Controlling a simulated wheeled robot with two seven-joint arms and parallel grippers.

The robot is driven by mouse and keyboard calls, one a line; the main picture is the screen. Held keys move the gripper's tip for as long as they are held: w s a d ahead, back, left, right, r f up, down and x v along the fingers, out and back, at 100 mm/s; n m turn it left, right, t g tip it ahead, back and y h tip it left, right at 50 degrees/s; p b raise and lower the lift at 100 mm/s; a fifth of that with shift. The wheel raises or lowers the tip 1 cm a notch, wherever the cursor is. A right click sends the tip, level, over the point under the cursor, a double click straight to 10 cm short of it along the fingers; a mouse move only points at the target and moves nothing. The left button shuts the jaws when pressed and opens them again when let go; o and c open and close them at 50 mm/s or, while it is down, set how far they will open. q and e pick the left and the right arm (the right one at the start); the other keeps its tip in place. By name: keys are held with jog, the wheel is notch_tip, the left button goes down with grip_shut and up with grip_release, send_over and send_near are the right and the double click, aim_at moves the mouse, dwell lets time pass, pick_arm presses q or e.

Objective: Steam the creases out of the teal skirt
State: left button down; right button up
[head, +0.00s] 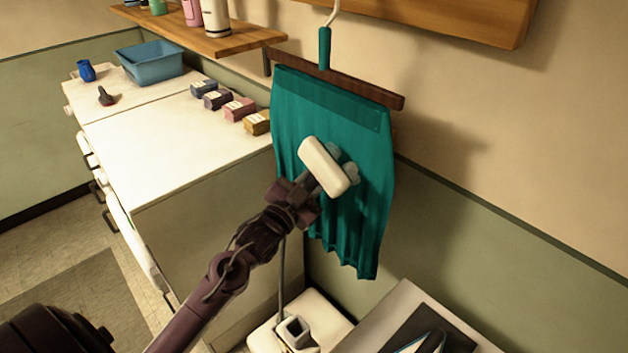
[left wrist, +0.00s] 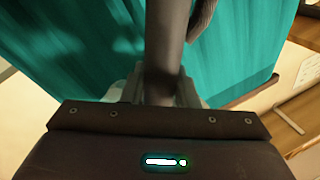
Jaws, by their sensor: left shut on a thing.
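The teal skirt (head: 345,225) hangs from a dark wooden hanger (head: 375,93) on the wall. Its lower part shows vertical folds; it also fills much of the left wrist view (left wrist: 90,50). My left gripper (head: 308,190) is shut on the handle of the steamer, whose white head (head: 322,167) is tilted in front of the skirt's middle. Pale puffs like steam show beside the head; I cannot tell whether it touches the cloth. In the left wrist view the grey handle (left wrist: 168,50) stands between the fingers. My right gripper is not in view.
The steamer's white base (head: 265,338) stands on the floor below, with a hose rising from it. A white-topped cabinet (head: 160,150) at left carries a blue basin (head: 150,62) and several small boxes. A shelf of bottles (head: 205,35) is above. Another surface (head: 385,320) stands at bottom right.

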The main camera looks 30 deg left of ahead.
pick_arm(q)
jog(key=shift+s+a+r+p, duration=0.1)
jog(key=shift+s+a+p, duration=0.15)
jog(key=shift+s, duration=0.5)
jog(key=shift+s+a+r+p, duration=0.1)
jog(key=shift+s+a+p, duration=0.2)
jog(key=shift+s, duration=0.5)
jog(key=shift+s+a+r+p, duration=0.1)
jog(key=shift+s+a+p, duration=0.15)
jog(key=shift+s, duration=0.5)
